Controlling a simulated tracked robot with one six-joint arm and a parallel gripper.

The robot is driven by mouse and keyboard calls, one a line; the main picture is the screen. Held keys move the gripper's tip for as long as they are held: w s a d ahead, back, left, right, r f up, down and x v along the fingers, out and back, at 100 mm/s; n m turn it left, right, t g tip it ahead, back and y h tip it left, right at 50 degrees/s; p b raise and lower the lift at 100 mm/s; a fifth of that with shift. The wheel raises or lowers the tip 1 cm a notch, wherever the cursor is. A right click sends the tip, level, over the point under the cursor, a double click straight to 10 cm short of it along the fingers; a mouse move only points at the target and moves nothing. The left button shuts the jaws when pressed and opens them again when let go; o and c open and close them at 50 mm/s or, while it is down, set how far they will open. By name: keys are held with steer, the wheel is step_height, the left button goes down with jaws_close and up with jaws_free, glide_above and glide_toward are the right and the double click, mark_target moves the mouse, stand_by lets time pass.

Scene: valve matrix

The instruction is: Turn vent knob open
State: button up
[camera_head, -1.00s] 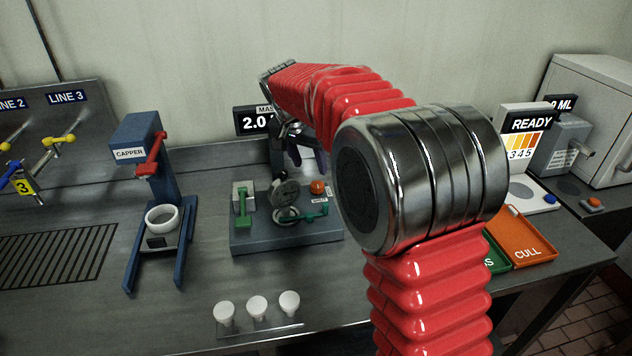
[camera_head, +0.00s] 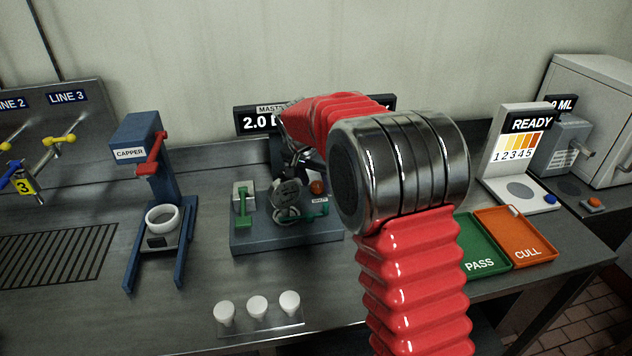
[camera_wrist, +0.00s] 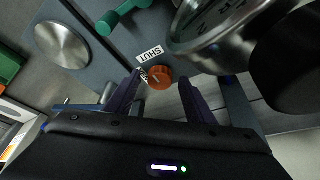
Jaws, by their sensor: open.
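The orange vent knob (camera_wrist: 160,78) shows in the wrist view, with a "SHUT" label (camera_wrist: 151,53) above it. A second small label at its left is partly covered by a finger and unreadable. My gripper (camera_wrist: 160,84) is open, with one dark finger on each side of the knob in the picture. Whether the fingers touch it or how deep they reach I cannot tell. In the head view the knob (camera_head: 317,187) is on the blue-grey fixture (camera_head: 285,238), beneath my forearm; the gripper is mostly hidden there.
A round metal gauge (camera_head: 287,191) and green handles (camera_head: 242,206) stand on the same fixture, close to the knob. The gauge body (camera_wrist: 215,35) looms beside my fingers in the wrist view. A blue capper (camera_head: 150,160) stands left; green and orange trays (camera_head: 517,258) lie right.

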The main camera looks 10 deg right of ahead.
steer(key=shift+c, duration=0.7)
steer(key=c, duration=0.9)
steer(key=shift+n+t, duration=0.3)
steer(key=shift+n, duration=0.4)
steer(key=n+y, duration=0.1)
steer(key=n, duration=0.2)
steer(key=shift+d+n+y, duration=0.1)
steer(key=shift+n+y, duration=0.2)
steer(key=n+y, duration=0.1)
steer(key=n, duration=0.3)
steer(key=shift+d+t+y, duration=0.2)
steer(key=shift+t+y, duration=0.1)
steer(key=shift+y, duration=0.1)
steer(key=n+y, duration=0.1)
steer(key=n, duration=0.4)
steer(key=shift+d+y, duration=0.2)
steer(key=shift+y, duration=0.2)
steer(key=shift+w+d+n+g+y, duration=0.1)
steer(key=shift+n+g+y, duration=0.6)
steer(key=shift+n, duration=1.2)
